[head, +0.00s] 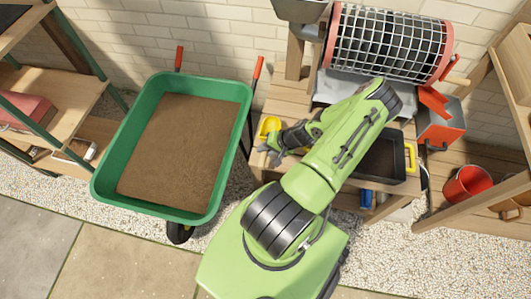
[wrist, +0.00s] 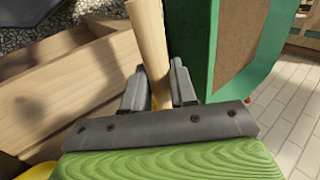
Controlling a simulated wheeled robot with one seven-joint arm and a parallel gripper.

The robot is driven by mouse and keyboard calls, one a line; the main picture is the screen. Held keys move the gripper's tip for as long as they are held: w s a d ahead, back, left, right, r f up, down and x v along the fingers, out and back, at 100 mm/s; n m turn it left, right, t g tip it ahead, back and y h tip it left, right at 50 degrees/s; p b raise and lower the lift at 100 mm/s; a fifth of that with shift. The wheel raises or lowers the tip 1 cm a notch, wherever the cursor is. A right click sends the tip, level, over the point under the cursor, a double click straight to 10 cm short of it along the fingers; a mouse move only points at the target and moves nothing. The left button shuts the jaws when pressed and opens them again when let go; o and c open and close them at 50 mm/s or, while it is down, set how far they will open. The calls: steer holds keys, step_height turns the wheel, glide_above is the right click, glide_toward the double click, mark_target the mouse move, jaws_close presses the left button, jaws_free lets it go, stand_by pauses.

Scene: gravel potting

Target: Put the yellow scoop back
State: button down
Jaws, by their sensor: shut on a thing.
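The yellow scoop (head: 269,126) shows in the head view at the left end of the wooden bench, just beside my gripper (head: 268,150). In the wrist view, my gripper (wrist: 160,88) has its two grey fingers closed around a pale wooden handle (wrist: 148,42), which I take to be the scoop's. A bit of yellow shows at the lower left edge there. The scoop's bowl is mostly out of the wrist view, and its tilt is hard to tell. Whether the scoop touches the bench cannot be told.
A green wheelbarrow (head: 101,172) full of brown soil stands close on the left. A wire drum sieve (head: 388,42) stands at the back of the bench (head: 259,104). A black tray (head: 381,158) lies right of my arm. A red bucket (head: 467,184) stands farther right.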

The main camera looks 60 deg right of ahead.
step_height(320, 180, down, 2)
steer(key=shift+f+b, duration=0.2)
steer(key=shift+b, duration=0.15)
steer(key=c, duration=0.9)
jaws_free()
